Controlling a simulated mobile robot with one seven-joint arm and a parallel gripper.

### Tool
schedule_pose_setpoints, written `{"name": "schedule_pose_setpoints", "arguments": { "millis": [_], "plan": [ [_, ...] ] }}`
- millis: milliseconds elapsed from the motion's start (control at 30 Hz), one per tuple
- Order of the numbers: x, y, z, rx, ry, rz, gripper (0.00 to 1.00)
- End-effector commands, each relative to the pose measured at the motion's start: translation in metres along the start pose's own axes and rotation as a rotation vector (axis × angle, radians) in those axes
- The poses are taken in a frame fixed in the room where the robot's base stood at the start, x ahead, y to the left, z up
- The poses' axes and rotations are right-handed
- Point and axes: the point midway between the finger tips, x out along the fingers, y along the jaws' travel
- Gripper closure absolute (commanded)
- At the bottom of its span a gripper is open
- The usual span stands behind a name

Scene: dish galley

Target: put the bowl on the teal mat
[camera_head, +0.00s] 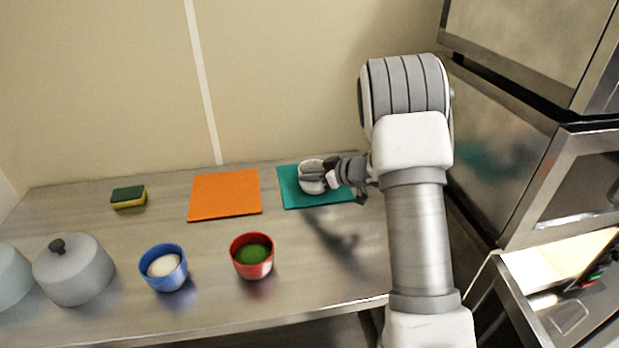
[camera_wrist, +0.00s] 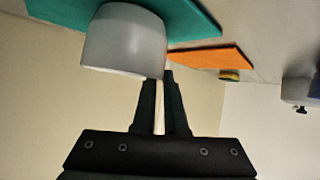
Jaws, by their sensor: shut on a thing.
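A white bowl (camera_head: 309,184) is at the teal mat (camera_head: 291,195) at the back right of the counter, over the mat's middle in the head view. My gripper (camera_head: 326,174) is shut on the bowl's wall, reaching in from the right. In the wrist view the bowl (camera_wrist: 124,45) is at the fingertips of my gripper (camera_wrist: 165,75), in front of the teal mat (camera_wrist: 190,18). I cannot tell whether the bowl's base touches the mat. Part of the bowl is hidden behind my fingers in the head view.
An orange mat (camera_head: 224,194) lies left of the teal mat, with a sponge (camera_head: 129,197) beyond it. A red cup (camera_head: 252,268), a blue cup (camera_head: 155,281) and a grey lidded pot (camera_head: 75,272) stand nearer the front. A steel appliance (camera_head: 505,140) stands at the right.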

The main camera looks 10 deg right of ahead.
Motion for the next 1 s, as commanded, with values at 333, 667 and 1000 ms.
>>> {"name": "schedule_pose_setpoints", "arguments": {
  "millis": [333,667,1000],
  "plan": [
    [0.0,0.001,0.0,0.0,-0.001,0.002,0.67],
    [-0.001,0.001,0.0,0.0,0.0,0.002,0.6],
    [-0.051,0.002,-0.002,0.001,0.0,0.006,0.6]
  ]
}}
